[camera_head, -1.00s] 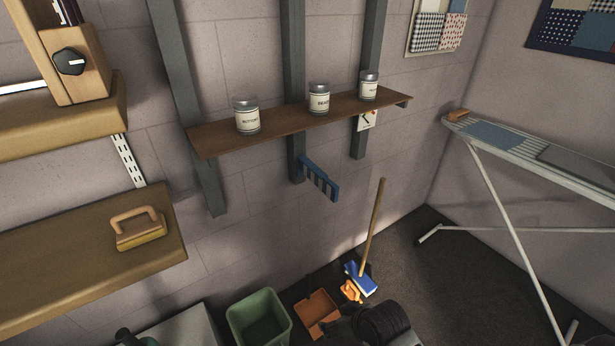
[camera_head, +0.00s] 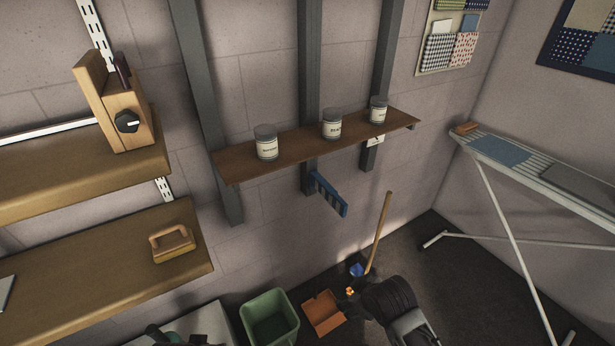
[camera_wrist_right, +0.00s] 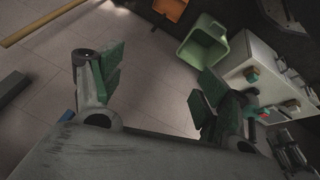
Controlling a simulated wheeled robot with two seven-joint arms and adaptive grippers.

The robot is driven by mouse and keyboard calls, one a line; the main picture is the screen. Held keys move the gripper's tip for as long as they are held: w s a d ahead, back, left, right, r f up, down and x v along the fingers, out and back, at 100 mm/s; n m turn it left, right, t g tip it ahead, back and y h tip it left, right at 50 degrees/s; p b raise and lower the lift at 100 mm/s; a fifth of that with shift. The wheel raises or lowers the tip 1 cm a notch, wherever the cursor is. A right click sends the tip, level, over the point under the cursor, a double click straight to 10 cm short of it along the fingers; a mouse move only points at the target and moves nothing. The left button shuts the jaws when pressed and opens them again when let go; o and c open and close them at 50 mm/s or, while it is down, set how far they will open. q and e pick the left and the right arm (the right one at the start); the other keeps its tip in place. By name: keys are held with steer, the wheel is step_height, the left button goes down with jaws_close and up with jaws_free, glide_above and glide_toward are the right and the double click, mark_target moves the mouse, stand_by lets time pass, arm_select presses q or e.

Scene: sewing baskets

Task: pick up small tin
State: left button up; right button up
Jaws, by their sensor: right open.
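Three similar grey tins with cream labels stand upright on a narrow brown wall shelf (camera_head: 300,148): a left tin (camera_head: 266,143), a middle tin (camera_head: 332,125) and a right tin (camera_head: 378,109). The right one looks smallest, but it is also farthest away, and its label is too small to read. In the right wrist view my right gripper (camera_wrist_right: 155,85) is open, with nothing between its green finger pads. No tin shows there. In the head view my dark right arm is low, below the shelf, and its fingers cannot be made out. My left gripper is not in view.
A blue striped object (camera_head: 328,194) hangs below the shelf. Thick wooden shelves at left hold a wooden box (camera_head: 118,105) and a yellow handled block (camera_head: 172,245). A green bin (camera_head: 270,316), an orange dustpan (camera_head: 323,312) and a broom (camera_head: 380,232) are below. An ironing board (camera_head: 535,165) stands right.

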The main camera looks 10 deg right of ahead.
step_height(320, 180, up, 7)
steer(key=w+d+n+t+h+p, duration=0.1)
steer(key=w+n+p, duration=0.1)
steer(key=w+p, duration=0.15)
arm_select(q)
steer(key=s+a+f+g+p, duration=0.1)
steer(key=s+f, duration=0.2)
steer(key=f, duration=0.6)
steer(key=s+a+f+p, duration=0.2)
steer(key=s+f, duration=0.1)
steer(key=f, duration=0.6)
arm_select(e)
steer(key=n+t+h, duration=0.4)
steer(key=n+t, duration=0.7)
steer(key=n, duration=1.4)
glide_toward(332, 122)
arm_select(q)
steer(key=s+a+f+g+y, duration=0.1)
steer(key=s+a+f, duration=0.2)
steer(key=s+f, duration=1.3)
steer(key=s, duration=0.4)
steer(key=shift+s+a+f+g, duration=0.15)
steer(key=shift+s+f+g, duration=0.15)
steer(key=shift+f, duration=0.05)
arm_select(e)
steer(key=shift+s+r, duration=0.15)
steer(key=shift+s, duration=0.35)
